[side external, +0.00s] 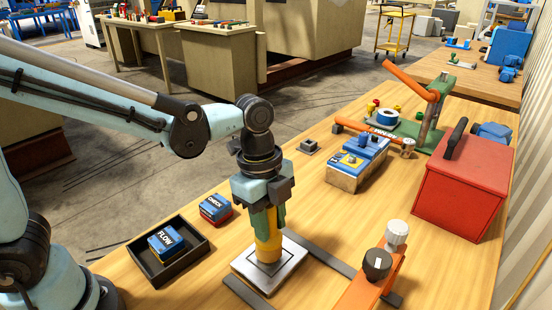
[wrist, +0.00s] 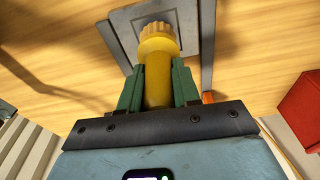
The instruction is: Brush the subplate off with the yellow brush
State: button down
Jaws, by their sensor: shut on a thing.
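The yellow brush (side external: 267,243) is upright in my gripper (side external: 267,218), which is shut on its upper part. Its lower end is over the middle of the subplate (side external: 287,268), a square pale metal plate with a dark outline, and seems to meet it; exact contact is hard to tell. In the wrist view the yellow brush (wrist: 158,75) runs between the two green fingers of my gripper (wrist: 158,88). Its ribbed end covers part of the grey subplate (wrist: 195,20). The brush and gripper hide the plate's centre.
Dark flat strips (side external: 330,260) lie beside the plate. A black tray (side external: 190,262) with a blue FLOW block and a CHECK block (side external: 215,208) stand left. An orange fixture (side external: 368,290) with knobs is close right. A red toolbox (side external: 462,188) and a blue-topped unit (side external: 357,165) stand behind.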

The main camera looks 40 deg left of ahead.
jog(key=shift+f, duration=0.8)
jog(key=shift+d, duration=2.05)
jog(key=shift+a, duration=0.1)
jog(key=shift+a+f, duration=0.15)
jog(key=shift+a, duration=1.9)
jog(key=shift+d+r, duration=0.1)
jog(key=shift+r, duration=2.95)
